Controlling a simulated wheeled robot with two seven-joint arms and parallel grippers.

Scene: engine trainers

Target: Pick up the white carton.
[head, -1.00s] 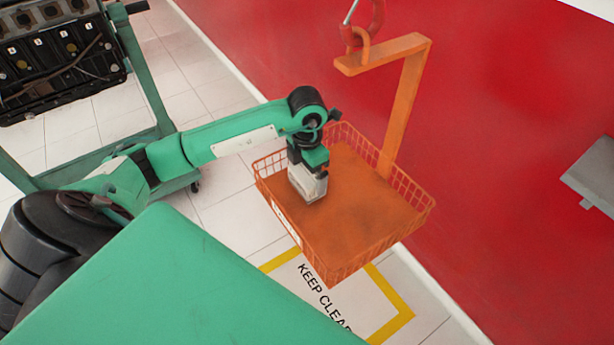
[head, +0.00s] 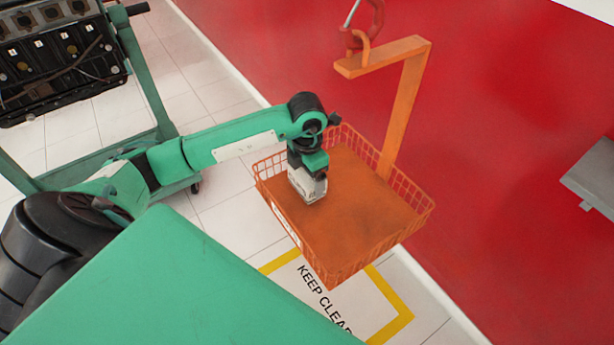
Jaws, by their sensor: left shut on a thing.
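My left gripper (head: 308,187) points down inside the orange wire basket (head: 350,232), near its left inner side. It is shut on the white carton (head: 311,195), a small pale block at the basket floor. The fingers and wrist cover most of the carton, so its full shape is hidden. I cannot tell whether the carton still touches the basket floor. My right gripper is not in view.
The basket hangs from an orange arm (head: 400,110) on a red hook (head: 362,25). The rest of its floor is clear. An engine (head: 58,60) on a green stand is at upper left, and a grey ledge (head: 592,175) at right.

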